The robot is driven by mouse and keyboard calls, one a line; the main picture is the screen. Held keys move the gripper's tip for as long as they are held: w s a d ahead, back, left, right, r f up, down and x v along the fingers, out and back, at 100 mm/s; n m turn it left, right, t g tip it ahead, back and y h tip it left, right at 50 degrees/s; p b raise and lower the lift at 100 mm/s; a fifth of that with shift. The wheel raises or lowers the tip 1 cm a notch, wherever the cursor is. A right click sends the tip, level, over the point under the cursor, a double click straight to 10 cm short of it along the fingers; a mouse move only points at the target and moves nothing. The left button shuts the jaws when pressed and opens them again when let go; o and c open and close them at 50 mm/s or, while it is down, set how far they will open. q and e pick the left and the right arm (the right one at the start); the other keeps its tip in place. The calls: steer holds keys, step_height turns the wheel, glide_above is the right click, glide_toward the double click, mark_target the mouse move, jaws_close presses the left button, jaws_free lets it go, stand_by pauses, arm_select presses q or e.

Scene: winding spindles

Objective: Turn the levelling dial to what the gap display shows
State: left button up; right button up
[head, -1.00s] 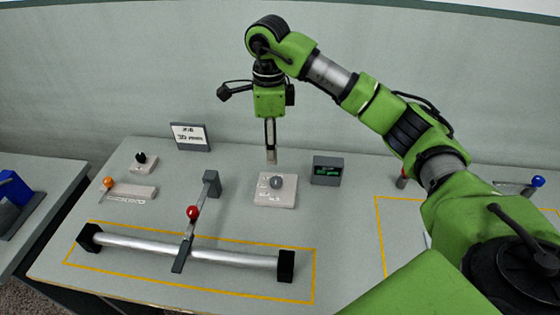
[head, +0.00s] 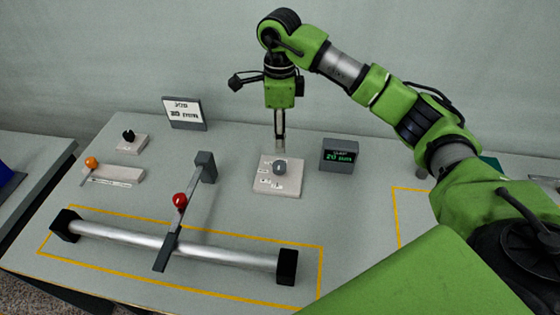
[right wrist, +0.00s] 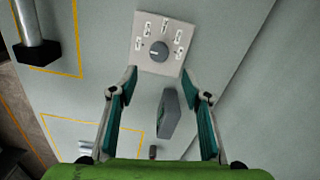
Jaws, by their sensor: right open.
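The levelling dial is a grey knob (head: 280,166) on a pale square plate (head: 264,185) with several small labels around it. The gap display (head: 339,155) is a dark box right of the dial with green digits that seem to read 20. My right gripper (head: 280,148) points down just above and behind the dial. In the right wrist view its two fingers (right wrist: 160,80) are open and empty. The knob (right wrist: 159,50) lies beyond the fingertips, midway between them, apart from both. The pointer's exact label is too small to tell. My left gripper is out of view.
A white sign (head: 184,112) stands at the back left. A black knob (head: 129,135) and an orange-knobbed slider (head: 92,163) sit at the left. A silver roller (head: 120,238) with a red-knobbed lever (head: 180,200) lies in front.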

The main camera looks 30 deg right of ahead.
mark_target(280, 165)
step_height(280, 165, down, 11)
steer(key=shift+p, duration=1)
steer(key=c, duration=1.1)
